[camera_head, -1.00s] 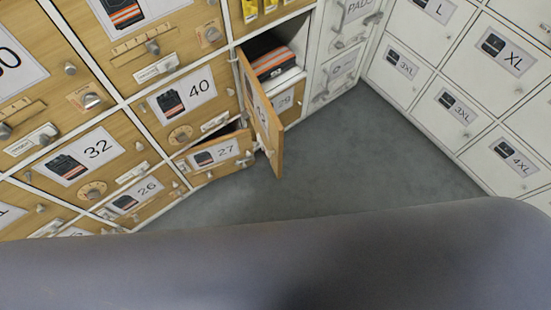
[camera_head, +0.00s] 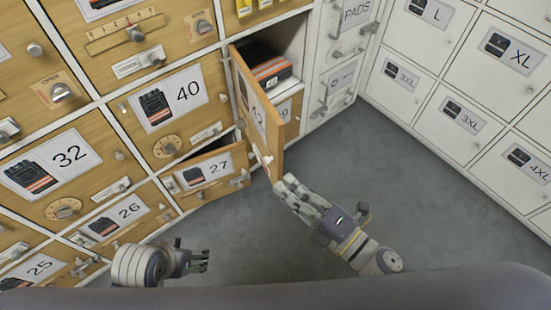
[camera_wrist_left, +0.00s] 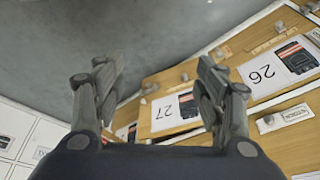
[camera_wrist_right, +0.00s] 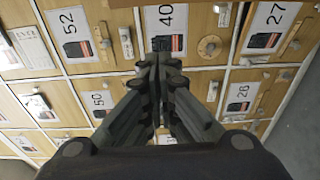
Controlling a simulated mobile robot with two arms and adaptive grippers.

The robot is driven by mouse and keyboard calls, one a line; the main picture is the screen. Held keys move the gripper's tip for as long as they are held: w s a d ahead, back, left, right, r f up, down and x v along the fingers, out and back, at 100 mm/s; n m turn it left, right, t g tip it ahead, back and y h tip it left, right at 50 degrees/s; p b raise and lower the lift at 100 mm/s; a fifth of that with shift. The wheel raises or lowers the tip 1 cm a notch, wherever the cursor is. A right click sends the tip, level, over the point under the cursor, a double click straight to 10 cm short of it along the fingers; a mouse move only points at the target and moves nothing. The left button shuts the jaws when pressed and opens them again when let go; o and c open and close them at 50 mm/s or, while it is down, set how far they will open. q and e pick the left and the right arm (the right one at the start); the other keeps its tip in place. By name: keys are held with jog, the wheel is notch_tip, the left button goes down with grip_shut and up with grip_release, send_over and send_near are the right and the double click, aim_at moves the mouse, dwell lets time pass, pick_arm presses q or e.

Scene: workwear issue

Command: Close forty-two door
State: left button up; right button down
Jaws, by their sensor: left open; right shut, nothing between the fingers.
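The forty-two door (camera_head: 249,97) is a wooden locker door that stands wide open, swung out toward me on its left side. Its number label is seen at a steep slant. Inside its compartment lies a folded dark garment with orange stripes (camera_head: 268,71). My right gripper (camera_head: 281,186) is shut and empty, with its tips close to the door's lower outer corner; whether they touch it I cannot tell. It also shows shut in the right wrist view (camera_wrist_right: 157,65). My left gripper (camera_head: 204,261) is open and empty, low in front of the lockers; it also shows in the left wrist view (camera_wrist_left: 158,78).
Door 27 (camera_head: 228,170) stands ajar below the forty-two door, left of my right gripper. Door 40 (camera_head: 205,110) is closed at the left. White lockers (camera_head: 440,70) line the right side. Grey floor (camera_head: 400,170) is free between the two banks.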

aim_at(276, 154)
pick_arm(q)
jog(key=x, duration=0.1)
jog(key=p+x, duration=0.1)
jog(key=x, duration=0.2)
jog(key=shift+s+f, duration=0.2)
jog(key=shift+f, duration=0.25)
pick_arm(e)
jog(key=w+a, duration=0.2)
jog(key=w, duration=0.7)
jog(key=shift+a, duration=0.4)
jog(key=shift+d, duration=0.2)
